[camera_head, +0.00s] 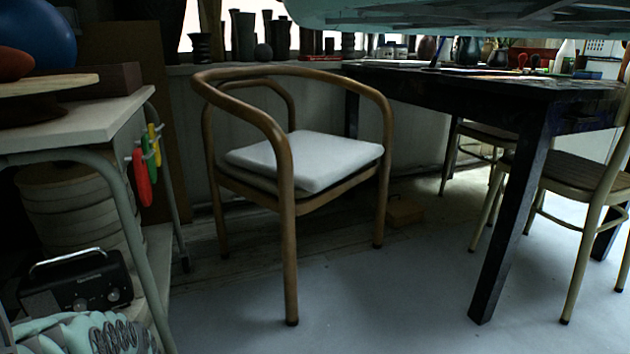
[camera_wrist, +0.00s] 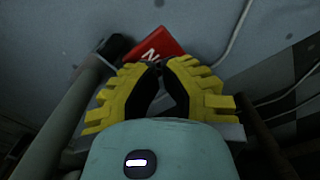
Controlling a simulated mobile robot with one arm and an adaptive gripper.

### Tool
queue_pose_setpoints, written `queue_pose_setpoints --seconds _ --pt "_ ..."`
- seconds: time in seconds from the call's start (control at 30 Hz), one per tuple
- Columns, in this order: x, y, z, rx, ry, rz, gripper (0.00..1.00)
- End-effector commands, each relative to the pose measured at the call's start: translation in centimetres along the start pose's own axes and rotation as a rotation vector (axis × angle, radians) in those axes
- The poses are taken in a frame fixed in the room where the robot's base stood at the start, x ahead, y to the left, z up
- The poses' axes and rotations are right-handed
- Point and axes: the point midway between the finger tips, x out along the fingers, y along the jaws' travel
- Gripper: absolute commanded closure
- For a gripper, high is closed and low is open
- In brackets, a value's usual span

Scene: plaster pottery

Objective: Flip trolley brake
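In the wrist view, a red tab (camera_wrist: 152,45) with partly visible white lettering, seemingly the brake, lies just beyond my fingertips. A dark rounded part (camera_wrist: 115,46), possibly a caster, sits to its left. My gripper (camera_wrist: 160,66) has yellow ribbed fingers with black inner pads. The tips come together in front of the red tab and hide its lower edge. Nothing shows held between them. I cannot tell whether the tips touch the tab. A grey tube (camera_wrist: 65,115) runs along the left of the gripper.
In the head view, a wooden chair (camera_head: 287,185) with a white cushion (camera_head: 310,158) stands mid-floor. A dark table (camera_head: 500,90) is at right, with metal chairs beside it. A tube-legged worktable (camera_head: 70,125) is at left, a black radio (camera_head: 75,285) below. Front floor is clear.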

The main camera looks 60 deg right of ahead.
Motion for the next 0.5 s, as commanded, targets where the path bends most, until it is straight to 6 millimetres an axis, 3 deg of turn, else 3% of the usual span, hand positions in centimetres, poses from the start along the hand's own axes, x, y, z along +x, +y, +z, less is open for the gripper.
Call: queue_pose_setpoints --seconds 0.5 --pt "0.82 0.00 0.03 0.001 0.000 0.000 1.00"
